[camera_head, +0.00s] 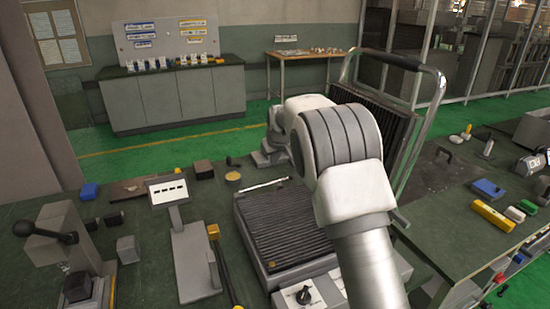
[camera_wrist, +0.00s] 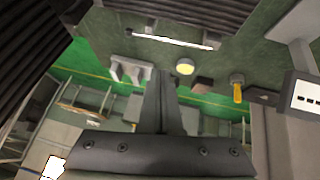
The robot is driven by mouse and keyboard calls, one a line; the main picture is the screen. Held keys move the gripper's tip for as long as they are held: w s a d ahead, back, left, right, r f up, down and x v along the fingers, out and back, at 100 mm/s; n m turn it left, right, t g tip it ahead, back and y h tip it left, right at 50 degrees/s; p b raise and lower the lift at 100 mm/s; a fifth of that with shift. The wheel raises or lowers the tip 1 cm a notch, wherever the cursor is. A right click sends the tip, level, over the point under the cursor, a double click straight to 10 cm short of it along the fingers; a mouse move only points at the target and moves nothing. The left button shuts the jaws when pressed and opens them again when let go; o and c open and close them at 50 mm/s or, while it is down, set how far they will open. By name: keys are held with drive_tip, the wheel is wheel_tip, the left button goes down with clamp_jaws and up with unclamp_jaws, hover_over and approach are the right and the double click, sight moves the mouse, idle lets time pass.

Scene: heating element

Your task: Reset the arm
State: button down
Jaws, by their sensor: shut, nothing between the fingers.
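My gripper (camera_wrist: 163,75) shows in the wrist view with its dark fingers together and nothing between them. It hangs in free space, and the workbench appears upside down beyond it. In the head view my white and grey arm rises through the middle and hides part of the heating element; I cannot make out the fingers there. The heating element has a ribbed dark plate (camera_head: 280,228) and a raised ribbed lid (camera_head: 378,125) with a metal handle. A black knob (camera_head: 304,294) is on its front. Ribbed surfaces also show at the top of the wrist view.
A stand with a white panel (camera_head: 168,190) and a lever device (camera_head: 68,245) are on the left of the bench. A yellow block (camera_head: 493,218) and a blue block (camera_head: 489,188) lie on the right.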

drive_tip(key=s+d+r+m, duration=0.1)
drive_tip(key=s+d+r, duration=0.5)
drive_tip(key=s, duration=0.4)
drive_tip(key=s+d+r+m, duration=0.2)
drive_tip(key=s+d+r, duration=0.2)
drive_tip(key=s+r, duration=0.6)
drive_tip(key=s+d+f, duration=0.1)
drive_tip(key=s+f, duration=0.1)
drive_tip(key=s, duration=0.7)
drive_tip(key=s+d+f+m+g, duration=0.1)
drive_tip(key=s+d, duration=0.1)
drive_tip(key=s, duration=0.8)
drive_tip(key=s+d+f+m+h, duration=0.1)
drive_tip(key=s+f, duration=0.1)
drive_tip(key=s, duration=0.7)
drive_tip(key=shift+s+d+f, duration=0.15)
drive_tip(key=shift+d+f, duration=0.1)
drive_tip(key=shift+f, duration=0.05)
drive_tip(key=shift+r, duration=0.2)
